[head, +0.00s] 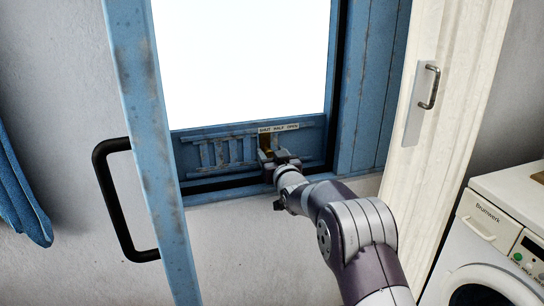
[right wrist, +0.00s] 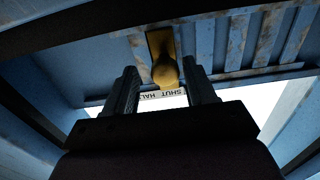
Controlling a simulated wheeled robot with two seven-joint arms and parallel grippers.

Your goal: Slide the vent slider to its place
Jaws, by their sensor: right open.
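The vent slider is a blue slotted panel (head: 226,152) low in the blue window frame. Its brass knob (head: 264,142) shows just below the left, "SHUT" end of a small label (head: 279,128) reading "SHUT HALF OPEN". My right gripper (head: 270,157) is at the knob and partly covers it. In the right wrist view the brass knob (right wrist: 164,68) appears between the two open fingers of the gripper (right wrist: 162,88); I cannot tell whether they touch it. Part of the label (right wrist: 163,95) shows between the fingers, upside down. My left gripper is not in view.
A blue sash (head: 160,150) with a black pull handle (head: 110,205) stands at the left. A white door (head: 450,60) with a metal handle (head: 429,86) is at the right, near a washing machine (head: 505,235). A blue towel (head: 18,190) hangs far left.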

